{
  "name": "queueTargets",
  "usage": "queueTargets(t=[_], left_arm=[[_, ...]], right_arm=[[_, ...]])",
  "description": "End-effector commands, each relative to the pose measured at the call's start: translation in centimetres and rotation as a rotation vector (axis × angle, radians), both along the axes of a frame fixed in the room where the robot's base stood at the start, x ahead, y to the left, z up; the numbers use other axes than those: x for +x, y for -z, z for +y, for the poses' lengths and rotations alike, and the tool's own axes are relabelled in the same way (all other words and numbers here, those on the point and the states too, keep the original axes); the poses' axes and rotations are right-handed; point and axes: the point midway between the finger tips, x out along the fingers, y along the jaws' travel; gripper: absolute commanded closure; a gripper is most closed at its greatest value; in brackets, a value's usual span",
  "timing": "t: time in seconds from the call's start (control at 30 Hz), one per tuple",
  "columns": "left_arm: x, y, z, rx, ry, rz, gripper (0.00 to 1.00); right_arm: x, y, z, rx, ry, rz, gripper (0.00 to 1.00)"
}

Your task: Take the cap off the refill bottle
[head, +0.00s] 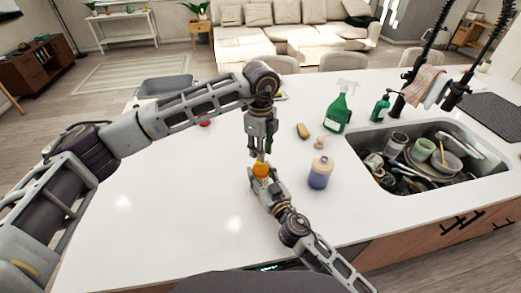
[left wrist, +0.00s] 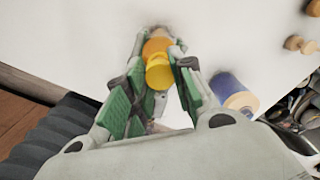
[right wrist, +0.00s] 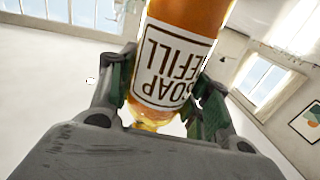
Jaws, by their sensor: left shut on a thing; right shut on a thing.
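The refill bottle (right wrist: 180,50) is amber with a white "SOAP REFILL" label; my right gripper (right wrist: 163,95) is shut around its body. In the head view the bottle (head: 261,170) shows as a small orange shape at the island's middle, between my two grippers. My left gripper (head: 259,156) comes down from above and is shut on the yellow cap (left wrist: 159,73). In the left wrist view, orange of the bottle (left wrist: 156,46) shows just behind the cap, between the left fingers. I cannot tell whether cap and bottle still touch.
A blue jar with a pale lid (head: 320,174) stands close to the right of the grippers. A sink (head: 367,171) full of dishes lies right.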

Motion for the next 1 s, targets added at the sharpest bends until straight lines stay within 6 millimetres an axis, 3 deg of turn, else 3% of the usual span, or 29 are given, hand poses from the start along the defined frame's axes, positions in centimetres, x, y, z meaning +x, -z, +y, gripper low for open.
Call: queueTargets(t=[0.63, 1.0], left_arm=[[0.0, -0.6, 0.0, 0.0, 0.0, 0.0, 1.0], [0.0, -3.6, 0.0, 0.001, 0.0, -0.001, 1.0]], right_arm=[[0.0, 0.0, 0.0, -0.001, 0.0, 0.0, 1.0], [0.0, 0.0, 0.0, -0.001, 0.001, 0.0, 1.0]])
